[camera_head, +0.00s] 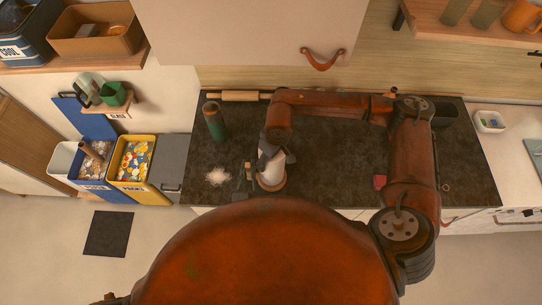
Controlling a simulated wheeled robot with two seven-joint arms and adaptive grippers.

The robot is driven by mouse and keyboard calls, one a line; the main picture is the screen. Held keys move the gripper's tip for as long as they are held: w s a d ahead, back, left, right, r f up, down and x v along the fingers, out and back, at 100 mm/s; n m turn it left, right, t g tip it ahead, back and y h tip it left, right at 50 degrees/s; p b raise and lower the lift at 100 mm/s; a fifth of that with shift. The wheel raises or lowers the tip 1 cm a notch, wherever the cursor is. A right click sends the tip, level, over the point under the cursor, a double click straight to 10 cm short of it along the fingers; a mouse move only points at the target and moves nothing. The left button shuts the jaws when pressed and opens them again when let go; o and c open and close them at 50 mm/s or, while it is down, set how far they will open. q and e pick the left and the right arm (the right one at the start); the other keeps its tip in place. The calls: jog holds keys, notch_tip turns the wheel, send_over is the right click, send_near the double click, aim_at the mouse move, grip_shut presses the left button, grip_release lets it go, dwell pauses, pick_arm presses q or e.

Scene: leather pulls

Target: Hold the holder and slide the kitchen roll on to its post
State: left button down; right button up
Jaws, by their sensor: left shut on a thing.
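The white kitchen roll (272,168) stands near the front edge of the dark counter, leaning slightly. Under it shows the brown round base of the holder (271,186); the post is hidden. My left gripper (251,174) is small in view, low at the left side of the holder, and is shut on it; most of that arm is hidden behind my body. My right arm reaches in from the right and bends down over the roll. Its dark gripper (269,152) is around the roll's upper part; whether its fingers press on the roll cannot be made out.
A green bottle (214,123) with a brown top and a pale heap (217,176) are left of the roll. A rolling pin (240,96) lies at the back. A small red thing (380,182) is to the right. The counter between is clear. Bins (133,160) stand at left.

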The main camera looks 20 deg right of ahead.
jog(key=o, duration=0.5)
jog(key=shift+r, duration=0.1)
notch_tip(320, 180, up, 12)
jog(key=s, duration=0.1)
jog(key=shift+d, duration=0.45)
jog(key=shift+s, duration=0.1)
pick_arm(q)
jog(key=c, duration=1.8)
grip_release()
